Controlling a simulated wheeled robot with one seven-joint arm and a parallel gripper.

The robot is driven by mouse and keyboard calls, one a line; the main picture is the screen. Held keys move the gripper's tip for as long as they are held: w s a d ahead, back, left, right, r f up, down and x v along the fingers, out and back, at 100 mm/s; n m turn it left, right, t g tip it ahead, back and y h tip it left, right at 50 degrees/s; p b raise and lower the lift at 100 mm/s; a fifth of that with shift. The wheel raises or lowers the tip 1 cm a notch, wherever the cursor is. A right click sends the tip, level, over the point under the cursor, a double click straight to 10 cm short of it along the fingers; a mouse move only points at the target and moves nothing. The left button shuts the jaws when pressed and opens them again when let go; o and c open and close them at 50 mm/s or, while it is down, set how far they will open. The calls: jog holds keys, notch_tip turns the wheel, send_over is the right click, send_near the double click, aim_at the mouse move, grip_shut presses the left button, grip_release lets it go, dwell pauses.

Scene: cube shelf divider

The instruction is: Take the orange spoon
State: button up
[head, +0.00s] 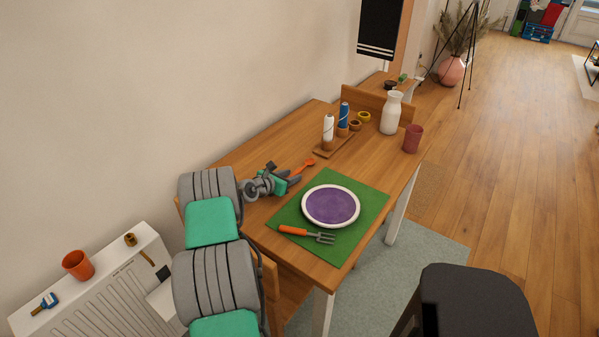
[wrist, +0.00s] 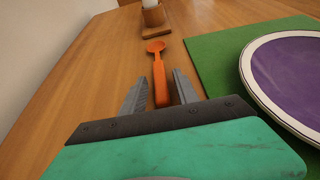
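The orange spoon (head: 306,164) lies on the wooden table to the left of the green placemat. In the wrist view the spoon (wrist: 158,72) points away from me, bowl at the far end and handle toward my gripper. My gripper (wrist: 160,85) is open, with one finger on each side of the handle. The handle's near end lies between the fingers, or just below them; contact does not show. In the head view my gripper (head: 292,179) is low over the table, and it hides part of the handle.
A green placemat (head: 285,213) holds a purple plate (head: 331,206) and an orange-handled fork (head: 306,234). The wall is to the left.

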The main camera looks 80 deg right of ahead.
grip_shut()
dwell(0.5)
